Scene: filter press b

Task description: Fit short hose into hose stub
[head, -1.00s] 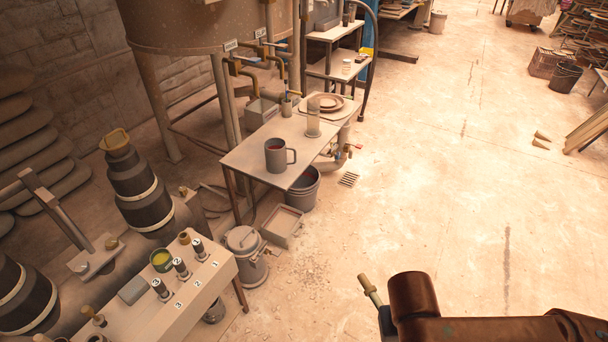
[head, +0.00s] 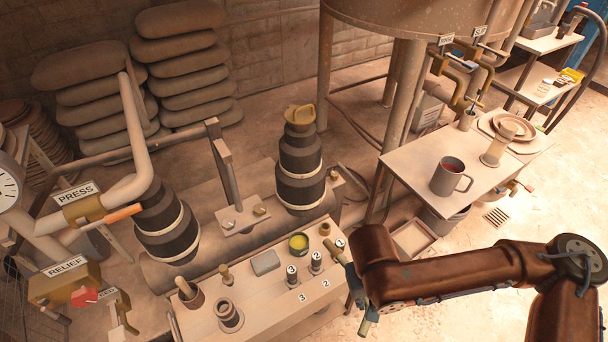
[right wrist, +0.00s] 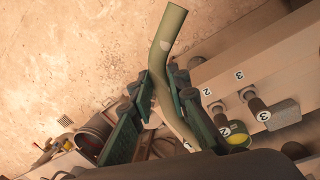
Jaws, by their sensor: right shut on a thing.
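My right gripper (head: 361,290) is over the right end of the pale bench (head: 262,312). It is shut on a short olive-green hose (head: 338,257), whose two ends stick out past the gripper. In the right wrist view the hose (right wrist: 172,32) runs bent between the dark fingers of the gripper (right wrist: 160,92), its far end free. A ringed round fitting (head: 228,315) and a small upright stub (head: 225,272) stand on the bench. I cannot tell which fitting is the hose stub. My left gripper is not in view.
Numbered plugs (head: 316,261), a yellow-green pot (head: 298,243) and a grey block (head: 265,262) are on the bench. Dark banded cylinders (head: 300,168) and PRESS piping (head: 82,200) stand behind. A table (head: 415,165) with a mug (head: 449,176) is at the right; open floor lies beyond.

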